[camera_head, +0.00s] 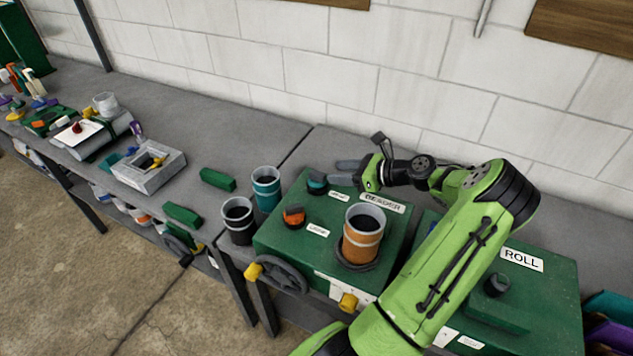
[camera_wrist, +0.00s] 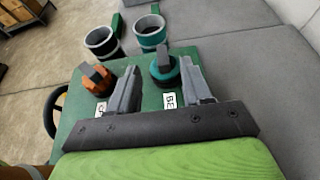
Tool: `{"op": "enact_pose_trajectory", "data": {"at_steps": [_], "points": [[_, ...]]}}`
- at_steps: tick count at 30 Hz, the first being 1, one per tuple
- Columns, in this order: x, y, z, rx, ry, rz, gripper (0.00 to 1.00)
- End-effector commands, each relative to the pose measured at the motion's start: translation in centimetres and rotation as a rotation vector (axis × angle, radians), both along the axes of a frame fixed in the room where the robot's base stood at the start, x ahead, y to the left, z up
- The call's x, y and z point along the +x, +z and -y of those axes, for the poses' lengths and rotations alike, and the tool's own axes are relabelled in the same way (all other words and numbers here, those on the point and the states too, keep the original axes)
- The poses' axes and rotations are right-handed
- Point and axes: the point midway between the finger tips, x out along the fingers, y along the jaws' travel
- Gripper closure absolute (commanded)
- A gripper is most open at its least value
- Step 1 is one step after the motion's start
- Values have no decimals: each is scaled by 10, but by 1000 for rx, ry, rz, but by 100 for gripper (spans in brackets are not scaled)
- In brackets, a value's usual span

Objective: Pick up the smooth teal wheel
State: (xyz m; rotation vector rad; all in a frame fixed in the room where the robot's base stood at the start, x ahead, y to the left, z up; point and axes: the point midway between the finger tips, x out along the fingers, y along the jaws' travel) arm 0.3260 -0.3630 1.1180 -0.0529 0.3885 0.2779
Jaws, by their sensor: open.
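The teal wheel (camera_head: 317,182) is a small round knob with a grey bar across it, on top of the green BEADER box (camera_head: 335,215). In the wrist view the teal wheel (camera_wrist: 164,70) shows ahead, between the finger lines and closer to the right finger. My gripper (camera_head: 342,171) is open and empty, just right of the wheel in the head view. In the wrist view its fingers (camera_wrist: 160,66) are spread; whether either touches the wheel I cannot tell.
An orange lobed knob (camera_head: 294,217) sits near the teal wheel. An orange cup (camera_head: 362,236) stands on the box. A teal cup (camera_head: 266,190) and a black cup (camera_head: 238,222) stand beyond its left edge. A green ROLL box (camera_head: 545,290) is at right.

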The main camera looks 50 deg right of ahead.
Motion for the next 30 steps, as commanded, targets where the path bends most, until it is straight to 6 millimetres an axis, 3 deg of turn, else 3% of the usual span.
{"op": "enact_pose_trajectory", "data": {"at_steps": [3, 15, 24, 30], "points": [[27, -12, -9, 0, 4, -1, 51], [82, -39, -22, -2, 4, -3, 51], [92, -44, -25, -3, 1, -2, 51], [92, -44, -25, -3, 1, -2, 80]]}}
